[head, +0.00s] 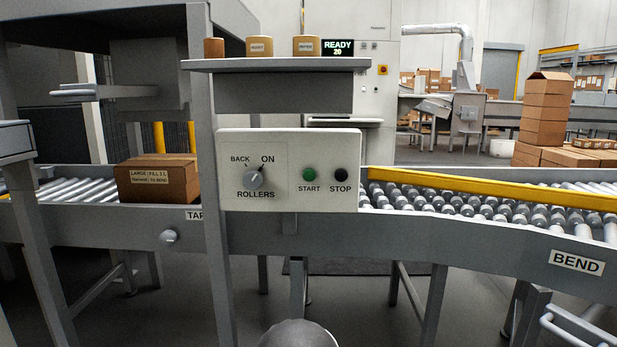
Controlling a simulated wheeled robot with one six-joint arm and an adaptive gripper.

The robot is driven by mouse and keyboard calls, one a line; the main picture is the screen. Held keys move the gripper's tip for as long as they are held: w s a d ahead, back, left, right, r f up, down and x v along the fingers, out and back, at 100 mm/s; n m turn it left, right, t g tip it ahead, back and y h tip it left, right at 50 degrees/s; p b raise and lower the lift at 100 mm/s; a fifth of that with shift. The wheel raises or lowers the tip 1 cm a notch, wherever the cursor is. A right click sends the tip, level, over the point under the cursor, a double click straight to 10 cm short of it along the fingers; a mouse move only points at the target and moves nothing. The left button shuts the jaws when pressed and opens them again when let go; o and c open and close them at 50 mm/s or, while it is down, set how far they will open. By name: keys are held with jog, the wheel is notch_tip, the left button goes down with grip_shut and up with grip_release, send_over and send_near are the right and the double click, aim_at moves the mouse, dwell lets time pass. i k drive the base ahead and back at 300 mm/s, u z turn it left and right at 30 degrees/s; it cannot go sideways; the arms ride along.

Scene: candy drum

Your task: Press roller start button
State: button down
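The green START button (309,174) is on the right half of a pale control box (289,204). A black STOP button (341,173) sits just to its right. On the left of the box is a rotary knob (254,179) labelled ROLLERS, with BACK and ON marks. Nothing blocks the buttons in the head view. My gripper is not in view.
A carton (158,181) sits on the left rollers. A shelf (277,65) above the control box holds several small tubs. A display (338,47) reads READY 20.

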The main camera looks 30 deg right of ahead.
aim_at(310, 175)
jog(key=z, duration=2.95)
jog(key=k, duration=0.5)
jog(key=u, duration=1.2)
